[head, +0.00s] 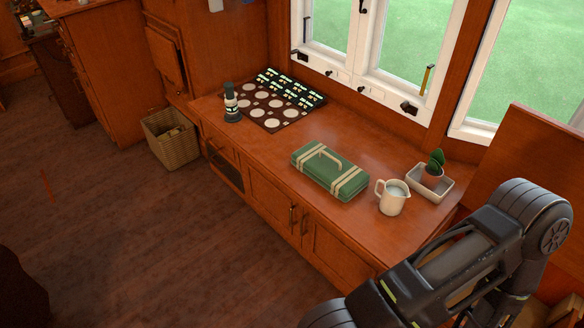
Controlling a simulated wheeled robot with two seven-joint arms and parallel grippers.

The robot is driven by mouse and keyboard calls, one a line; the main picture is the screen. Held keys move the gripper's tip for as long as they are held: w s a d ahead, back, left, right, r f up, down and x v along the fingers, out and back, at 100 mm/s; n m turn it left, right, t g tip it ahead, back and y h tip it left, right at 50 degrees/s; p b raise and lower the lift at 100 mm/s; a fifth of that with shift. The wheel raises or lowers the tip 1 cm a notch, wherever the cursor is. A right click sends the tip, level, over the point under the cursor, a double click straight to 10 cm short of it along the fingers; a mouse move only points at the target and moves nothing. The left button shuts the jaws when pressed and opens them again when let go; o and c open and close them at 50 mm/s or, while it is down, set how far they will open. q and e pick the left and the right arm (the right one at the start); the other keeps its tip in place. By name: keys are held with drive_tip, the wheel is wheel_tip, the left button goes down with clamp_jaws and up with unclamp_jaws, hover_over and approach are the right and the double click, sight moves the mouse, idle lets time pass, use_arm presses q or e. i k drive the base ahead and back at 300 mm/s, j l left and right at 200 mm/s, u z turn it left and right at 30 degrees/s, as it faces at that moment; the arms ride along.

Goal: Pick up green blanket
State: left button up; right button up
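The green blanket (330,170) looks like a flat, folded rectangular bundle with cream straps around it and a cream carrying handle on top. It lies on the wooden window counter (265,166), near the middle of the head view. Nothing touches it from above. A dark arm of mine fills the lower right, nearer to me than the counter, and hides part of the counter's right end. Neither of my grippers shows in the head view, so their state is hidden.
A cream jug (393,198) stands close to the blanket's right. Behind the jug, a potted cactus (434,164) sits in a pale tray (420,183). A dark board with pale discs (272,122) and a small dark-and-white cylinder (231,104) stand left. A wicker basket (171,146) is on the floor.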

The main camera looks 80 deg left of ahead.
sight(344, 180)
drive_tip(key=u, duration=2.55)
